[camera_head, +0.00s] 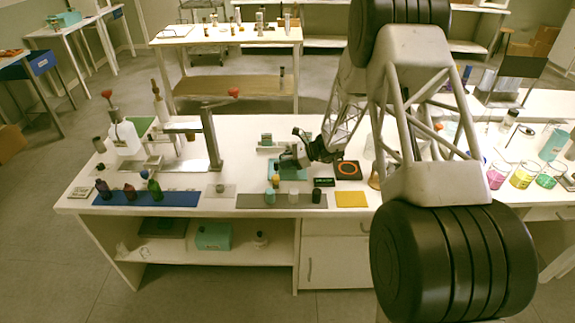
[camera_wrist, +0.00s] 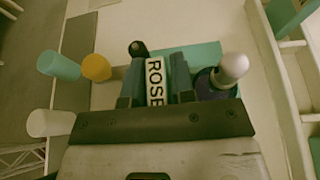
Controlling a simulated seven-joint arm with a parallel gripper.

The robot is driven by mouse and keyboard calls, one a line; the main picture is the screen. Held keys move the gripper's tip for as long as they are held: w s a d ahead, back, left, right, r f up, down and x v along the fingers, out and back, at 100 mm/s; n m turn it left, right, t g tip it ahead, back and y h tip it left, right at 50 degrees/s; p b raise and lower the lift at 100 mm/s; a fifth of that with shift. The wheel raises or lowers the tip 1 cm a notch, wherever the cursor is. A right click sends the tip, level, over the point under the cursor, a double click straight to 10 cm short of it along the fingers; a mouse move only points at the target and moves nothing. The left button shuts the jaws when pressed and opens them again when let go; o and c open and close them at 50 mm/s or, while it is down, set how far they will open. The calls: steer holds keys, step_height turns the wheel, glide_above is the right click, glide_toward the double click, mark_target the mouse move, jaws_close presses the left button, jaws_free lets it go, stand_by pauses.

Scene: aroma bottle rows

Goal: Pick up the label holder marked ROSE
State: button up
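The label holder marked ROSE (camera_wrist: 155,80) shows in the wrist view as a white plate with black letters, upright in the picture. It sits between the two dark fingers of my gripper (camera_wrist: 157,75), which lie close along both its sides with no clear gap, so the gripper looks shut on it. In the head view my gripper (camera_head: 288,160) is low over the teal mat (camera_head: 291,171) near the middle of the table. The holder cannot be made out there. Whether it touches the mat is hidden.
A bottle with a silvery cap (camera_wrist: 233,68) stands close right of the fingers.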

mark_target(285, 157)
stand_by(0.5)
jaws_close()
steer(key=shift+r, duration=5)
